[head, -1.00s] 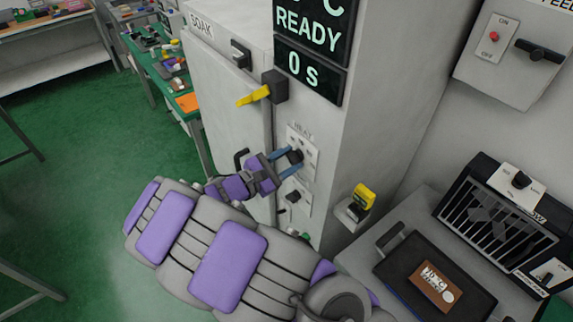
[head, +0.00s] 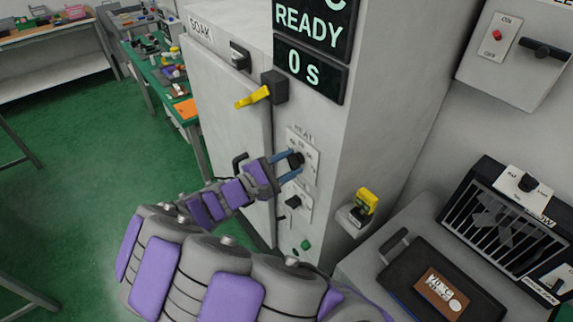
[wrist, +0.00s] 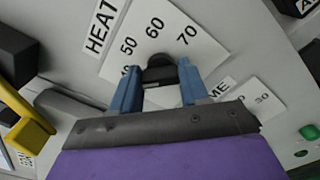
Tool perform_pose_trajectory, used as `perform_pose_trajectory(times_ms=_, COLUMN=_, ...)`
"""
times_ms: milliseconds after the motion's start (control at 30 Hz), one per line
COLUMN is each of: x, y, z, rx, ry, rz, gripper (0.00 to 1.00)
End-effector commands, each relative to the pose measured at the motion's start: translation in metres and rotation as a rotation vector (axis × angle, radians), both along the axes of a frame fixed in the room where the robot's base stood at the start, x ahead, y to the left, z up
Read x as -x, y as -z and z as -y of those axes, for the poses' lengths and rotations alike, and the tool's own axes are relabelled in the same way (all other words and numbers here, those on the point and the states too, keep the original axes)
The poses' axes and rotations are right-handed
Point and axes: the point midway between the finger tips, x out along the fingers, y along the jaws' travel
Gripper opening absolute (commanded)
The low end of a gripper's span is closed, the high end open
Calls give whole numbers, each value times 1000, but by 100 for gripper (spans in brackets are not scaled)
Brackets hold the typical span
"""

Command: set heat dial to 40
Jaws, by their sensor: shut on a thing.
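The heat dial (wrist: 158,74) is a black knob on a white plate (wrist: 180,30) marked HEAT, with 50, 60 and 70 readable in the wrist view. A number left of the knob is partly hidden by a finger. My gripper (wrist: 160,88) is shut on the knob, one blue finger on each side. In the head view my gripper (head: 288,161) reaches the heat dial (head: 297,160) from the left. I cannot tell which number the knob points to.
A second dial (head: 292,202) sits just below on the same cabinet. A yellow-handled lever (head: 253,97) sticks out above, and a yellow-topped fixture (head: 366,199) stands to the right. A black tray (head: 405,267) lies on the bench at lower right.

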Motion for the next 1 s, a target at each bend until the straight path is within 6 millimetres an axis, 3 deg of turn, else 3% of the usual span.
perform_pose_trajectory(times_ms=100, x=-1, y=0, z=0, rx=-1, ry=-2, rz=0, gripper=14)
perform_pose_trajectory(times_ms=133, x=-1, y=0, z=0, rx=-1, ry=-2, rz=0, gripper=46)
perform_pose_trajectory(times_ms=400, x=1, y=0, z=0, rx=0, ry=-1, rz=0, gripper=70)
perform_pose_trajectory(times_ms=733, x=4, y=-1, z=-6, rx=1, ry=-2, rz=0, gripper=70)
perform_pose_trajectory(times_ms=1000, x=29, y=-1, z=-47, rx=-1, ry=-6, rz=0, gripper=70)
